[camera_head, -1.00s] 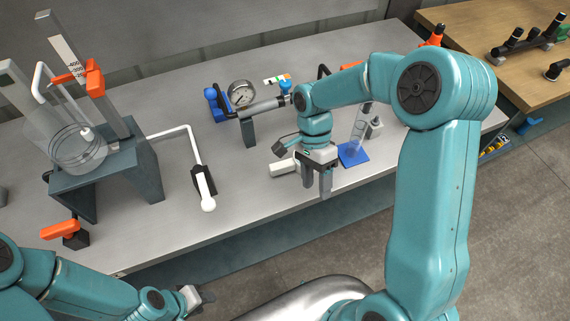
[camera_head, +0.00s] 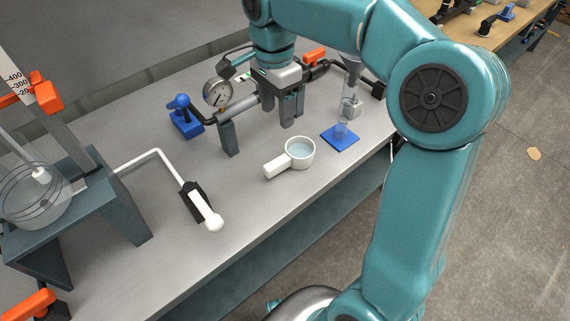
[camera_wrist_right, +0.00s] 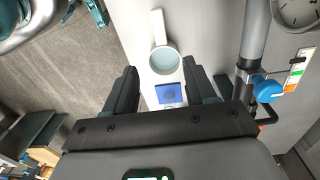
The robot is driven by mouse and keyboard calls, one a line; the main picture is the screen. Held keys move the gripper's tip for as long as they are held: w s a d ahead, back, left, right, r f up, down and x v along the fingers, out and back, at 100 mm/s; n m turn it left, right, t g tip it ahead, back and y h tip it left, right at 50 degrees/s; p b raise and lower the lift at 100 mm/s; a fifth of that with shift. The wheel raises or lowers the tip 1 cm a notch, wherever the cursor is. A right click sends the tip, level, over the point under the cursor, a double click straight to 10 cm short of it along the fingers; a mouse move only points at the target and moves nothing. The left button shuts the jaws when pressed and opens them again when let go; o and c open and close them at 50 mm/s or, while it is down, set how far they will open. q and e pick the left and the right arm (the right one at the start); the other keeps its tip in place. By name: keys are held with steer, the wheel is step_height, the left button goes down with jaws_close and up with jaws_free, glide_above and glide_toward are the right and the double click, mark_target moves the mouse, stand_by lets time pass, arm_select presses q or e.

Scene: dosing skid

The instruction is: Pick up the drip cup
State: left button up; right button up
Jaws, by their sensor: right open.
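The drip cup (camera_head: 299,152) is a small white round cup with a straight white handle toward the lower left. It stands upright on the grey bench, with pale liquid or a pale bottom inside. My right gripper (camera_head: 288,124) is above and behind the cup in the head view, pointing down, open and empty. In the right wrist view the cup (camera_wrist_right: 165,60) shows beyond the gap between the two dark fingers (camera_wrist_right: 162,88), its handle pointing away. The cup is apart from the fingers. My left gripper is out of view.
A blue square base (camera_head: 341,137) with a clear cylinder stands right of the cup. Behind are a pressure gauge (camera_head: 217,93), a pipe on a grey post (camera_head: 229,138) and a blue valve (camera_head: 184,118). The bench front is clear.

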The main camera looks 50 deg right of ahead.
steer(key=s+b, duration=0.1)
steer(key=b, duration=0.3)
glide_above(283, 158)
step_height(283, 158, down, 11)
steer(key=shift+s, duration=0.1)
step_height(283, 158, down, 6)
steer(key=shift+r+b, duration=0.1)
steer(key=shift+b, duration=0.2)
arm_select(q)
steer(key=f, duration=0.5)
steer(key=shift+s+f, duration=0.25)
arm_select(e)
steer(key=c, duration=0.9)
jaws_close()
steer(key=shift+r, duration=0.1)
